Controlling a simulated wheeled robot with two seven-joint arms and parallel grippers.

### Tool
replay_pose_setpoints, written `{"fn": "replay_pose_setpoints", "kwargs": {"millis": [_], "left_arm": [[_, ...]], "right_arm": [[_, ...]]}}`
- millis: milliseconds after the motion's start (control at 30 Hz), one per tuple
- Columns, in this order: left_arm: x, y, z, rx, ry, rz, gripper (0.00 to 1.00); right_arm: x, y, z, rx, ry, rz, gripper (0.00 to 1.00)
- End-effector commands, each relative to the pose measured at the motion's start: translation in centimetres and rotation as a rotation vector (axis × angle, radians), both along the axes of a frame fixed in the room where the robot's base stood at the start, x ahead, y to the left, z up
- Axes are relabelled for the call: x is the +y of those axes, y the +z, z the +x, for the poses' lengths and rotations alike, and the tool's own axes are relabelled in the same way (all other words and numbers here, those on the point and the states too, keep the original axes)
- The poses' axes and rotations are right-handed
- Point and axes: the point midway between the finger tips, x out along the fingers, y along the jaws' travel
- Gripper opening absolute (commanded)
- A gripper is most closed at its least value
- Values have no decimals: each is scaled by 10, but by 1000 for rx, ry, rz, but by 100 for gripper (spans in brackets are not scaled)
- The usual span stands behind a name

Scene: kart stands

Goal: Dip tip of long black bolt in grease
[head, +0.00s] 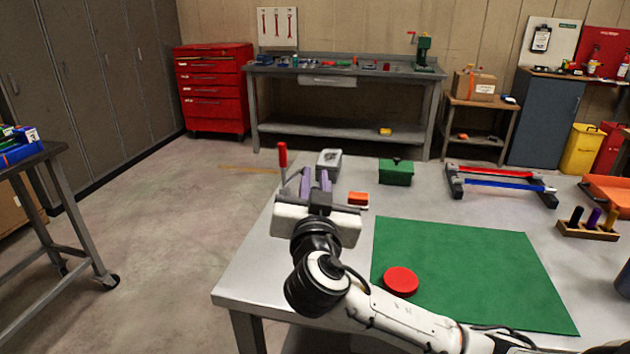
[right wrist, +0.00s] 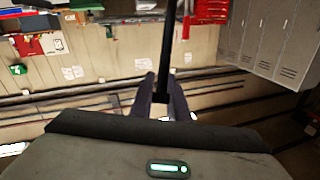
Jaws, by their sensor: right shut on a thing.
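My right gripper (head: 316,180) is over the back left corner of the table, its purple fingers pointing away from me. In the right wrist view the gripper (right wrist: 161,97) is shut on a long black bolt (right wrist: 169,45), which runs up past the fingertips to the top edge. I cannot make out the bolt in the head view. A small grey container with a pale inside (head: 329,158) stands just behind the fingers; I cannot tell whether it holds grease. My left gripper is out of view.
A red-handled tool (head: 283,156) stands upright left of the gripper. An orange block (head: 358,198), green box (head: 396,172), and red-and-blue rack (head: 502,182) are to the right. A red disc (head: 401,281) lies on the green mat (head: 470,270). A wooden holder (head: 587,231) has coloured pegs.

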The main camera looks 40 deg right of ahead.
Motion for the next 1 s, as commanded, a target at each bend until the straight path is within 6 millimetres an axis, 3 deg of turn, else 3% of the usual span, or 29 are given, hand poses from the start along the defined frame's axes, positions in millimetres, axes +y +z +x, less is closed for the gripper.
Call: {"fn": "replay_pose_setpoints", "kwargs": {"millis": [333, 1000], "left_arm": [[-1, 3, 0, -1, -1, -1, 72], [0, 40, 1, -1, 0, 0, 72]], "right_arm": [[0, 1, 0, 6, 0, 2, 0], [0, 58, 0, 1, 0, 2, 0]]}}
